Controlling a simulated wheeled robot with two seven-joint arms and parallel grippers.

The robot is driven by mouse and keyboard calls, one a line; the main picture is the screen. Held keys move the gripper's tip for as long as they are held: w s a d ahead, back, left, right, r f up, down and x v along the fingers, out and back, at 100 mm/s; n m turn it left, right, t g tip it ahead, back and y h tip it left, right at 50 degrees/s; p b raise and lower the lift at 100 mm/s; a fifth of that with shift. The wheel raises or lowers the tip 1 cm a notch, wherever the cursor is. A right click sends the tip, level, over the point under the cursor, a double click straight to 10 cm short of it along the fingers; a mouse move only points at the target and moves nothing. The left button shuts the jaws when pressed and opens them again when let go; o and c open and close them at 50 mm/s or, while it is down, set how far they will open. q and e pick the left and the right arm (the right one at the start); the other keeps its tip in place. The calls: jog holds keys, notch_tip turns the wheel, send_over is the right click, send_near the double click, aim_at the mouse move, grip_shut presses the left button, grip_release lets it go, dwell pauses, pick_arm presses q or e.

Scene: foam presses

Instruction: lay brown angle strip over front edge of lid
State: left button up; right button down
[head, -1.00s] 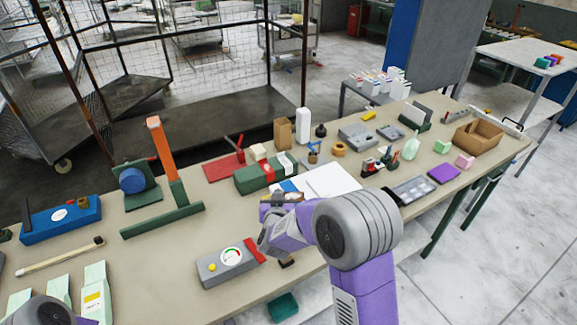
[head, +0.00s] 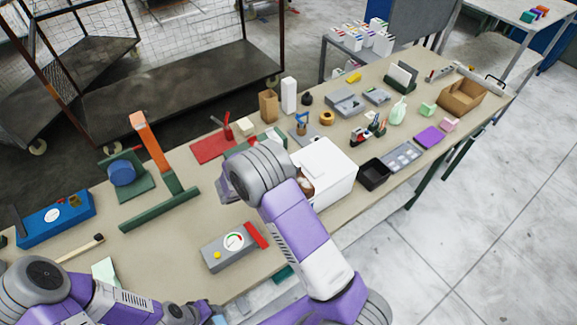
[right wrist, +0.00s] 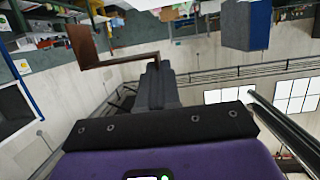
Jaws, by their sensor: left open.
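In the right wrist view, the brown angle strip (right wrist: 88,52) is an L-shaped piece at the tips of my right gripper (right wrist: 156,72). The fingers are together on one end of it, and it sticks out to the left in the air. In the head view my right arm hides the strip and most of that hand. The white box with a flat white lid (head: 325,160) stands on the table just right of this arm, which covers part of its front. My left gripper (head: 196,314) is low at the bottom edge, open and only partly visible.
A green stand with an orange lever (head: 152,145) is at left. A black bin (head: 374,173) and grey tray (head: 403,156) are right of the white box.

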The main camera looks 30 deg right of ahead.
jog(key=shift+w+f, duration=0.2)
jog(key=shift+f, duration=2.6)
jog(key=shift+w+f+b, duration=0.25)
jog(key=shift+f+b, duration=0.9)
jog(key=shift+f, duration=0.15)
jog(key=shift+w+f+b, duration=0.15)
jog(key=shift+f+b, duration=0.15)
jog(key=c, duration=1.3)
grip_release()
